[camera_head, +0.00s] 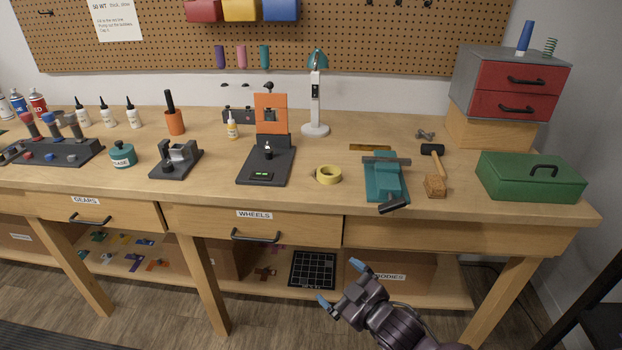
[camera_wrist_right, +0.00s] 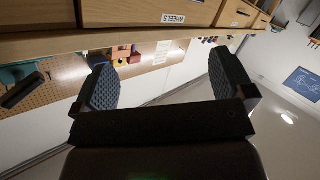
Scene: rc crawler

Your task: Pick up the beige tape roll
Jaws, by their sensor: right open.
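The beige tape roll (camera_head: 328,174) is a yellowish ring lying flat on the workbench (camera_head: 220,190), near its front edge and right of the centre. My right gripper (camera_head: 341,283) is open and empty, low in front of the bench, below the tabletop and below the tape roll. In the right wrist view the two dark padded fingers (camera_wrist_right: 160,82) stand wide apart with nothing between them. The tape roll cannot be made out in that view. My left gripper does not show.
A black stand with an orange plate (camera_head: 271,112) is left of the tape roll. A teal vise (camera_head: 384,180) is close on its right. A white lamp (camera_head: 316,100) stands behind. The WHEELS drawer handle (camera_head: 255,236) sticks out below. A green toolbox (camera_head: 530,178) is far right.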

